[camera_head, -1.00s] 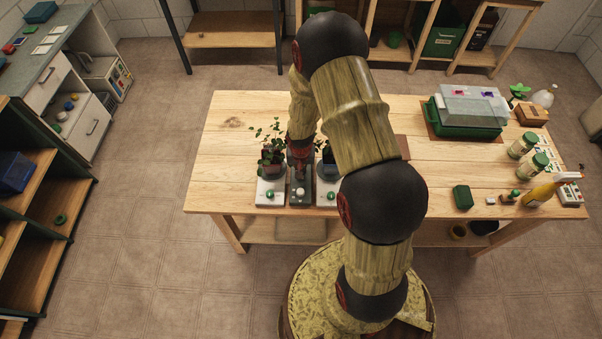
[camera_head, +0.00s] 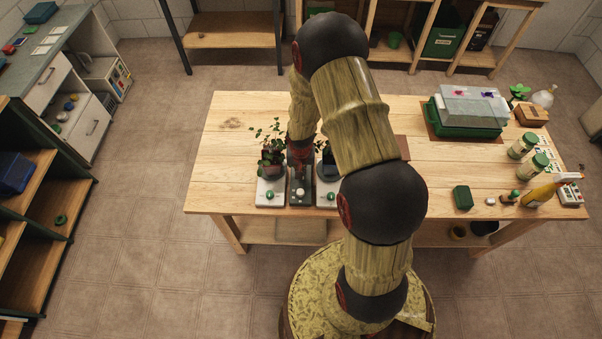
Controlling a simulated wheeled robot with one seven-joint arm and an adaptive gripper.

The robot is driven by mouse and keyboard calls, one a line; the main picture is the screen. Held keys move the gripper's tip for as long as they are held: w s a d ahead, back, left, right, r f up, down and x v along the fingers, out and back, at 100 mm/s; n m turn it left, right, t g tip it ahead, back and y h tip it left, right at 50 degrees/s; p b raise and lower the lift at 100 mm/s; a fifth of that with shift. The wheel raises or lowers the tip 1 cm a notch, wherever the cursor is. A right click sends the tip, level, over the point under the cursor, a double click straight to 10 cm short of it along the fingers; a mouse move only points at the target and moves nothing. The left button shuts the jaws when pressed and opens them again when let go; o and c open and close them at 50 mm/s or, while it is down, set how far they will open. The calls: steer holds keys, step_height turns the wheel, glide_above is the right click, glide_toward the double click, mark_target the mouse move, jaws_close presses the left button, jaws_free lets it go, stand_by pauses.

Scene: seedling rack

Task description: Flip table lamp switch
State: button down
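My gripper (camera_head: 300,164) points down over the dark green base (camera_head: 300,200) near the table's front left. This base has a pale round knob (camera_head: 300,192) on its front part. I cannot tell whether the fingers touch anything, or whether they are open or shut. A white base (camera_head: 270,200) with a green knob (camera_head: 270,195) stands to the left, and another white base (camera_head: 327,201) to the right, partly behind my arm. Leafy plants show at the backs of both white bases. I cannot tell for sure which of these is the lamp; no lit lamp shows.
The wooden table (camera_head: 225,150) is clear at the left. At its right are a green tray with a clear lid (camera_head: 468,130), a small green box (camera_head: 463,197), jars (camera_head: 522,146) and a yellow spray bottle (camera_head: 540,194). My arm hides the table's middle.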

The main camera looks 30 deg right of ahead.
steer(key=shift+f+b, duration=1.05)
steer(key=shift+b, duration=0.05)
stand_by(0.6)
steer(key=shift+r, duration=0.1)
steer(key=shift+r+p, duration=2.5)
steer(key=shift+r, duration=1)
steer(key=shift+f, duration=0.1)
